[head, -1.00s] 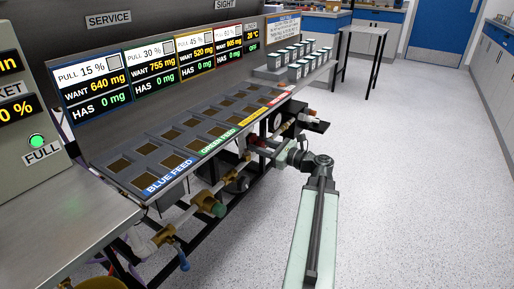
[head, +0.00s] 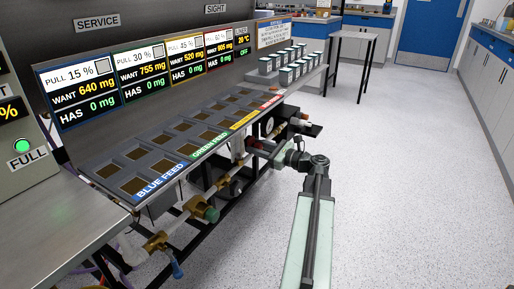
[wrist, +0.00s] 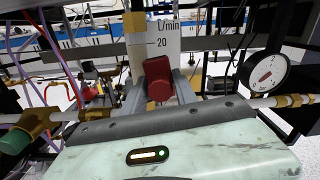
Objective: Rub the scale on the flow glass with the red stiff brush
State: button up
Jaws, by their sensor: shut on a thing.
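My gripper (wrist: 160,90) is shut on the red brush (wrist: 158,76), which stands up between its two grey fingers in the wrist view. The flow glass (wrist: 137,62) is a pale upright tube with a yellowish-brown tint, just behind and left of the brush. A white plate (wrist: 167,42) marked L/min and 20 stands beside it. The brush overlaps the plate's lower part; I cannot tell whether it touches the glass. The bristles are hidden. In the head view, my gripper (head: 262,147) reaches left under the console's front edge, with red showing at its tip.
A round gauge (wrist: 265,73) stands at right in the wrist view. Pipes with brass fittings (wrist: 35,122) run across both sides. In the head view, the feed console (head: 160,160) overhangs the piping, and a green-capped valve (head: 210,214) sticks out below. The floor (head: 420,180) at right is clear.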

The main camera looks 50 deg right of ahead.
jog(key=shift+s+a, duration=0.25)
jog(key=shift+a, duration=0.5)
jog(key=shift+s+a, duration=0.2)
jog(key=shift+a, duration=0.55)
jog(key=a, duration=0.1)
jog(key=a+f, duration=0.1)
jog(key=b, duration=0.1)
jog(key=shift+s+a+f, duration=0.2)
jog(key=shift+s+a, duration=0.05)
jog(key=shift+a, duration=0.15)
jog(key=shift+w+d, duration=0.25)
jog(key=shift+d, duration=0.45)
jog(key=shift+w+d, duration=0.25)
jog(key=shift+d, duration=0.45)
jog(key=shift+w+d, duration=0.15)
jog(key=shift+d, duration=0.6)
jog(key=shift+w+d, duration=0.15)
jog(key=shift+d, duration=0.6)
jog(key=shift+s, duration=0.1)
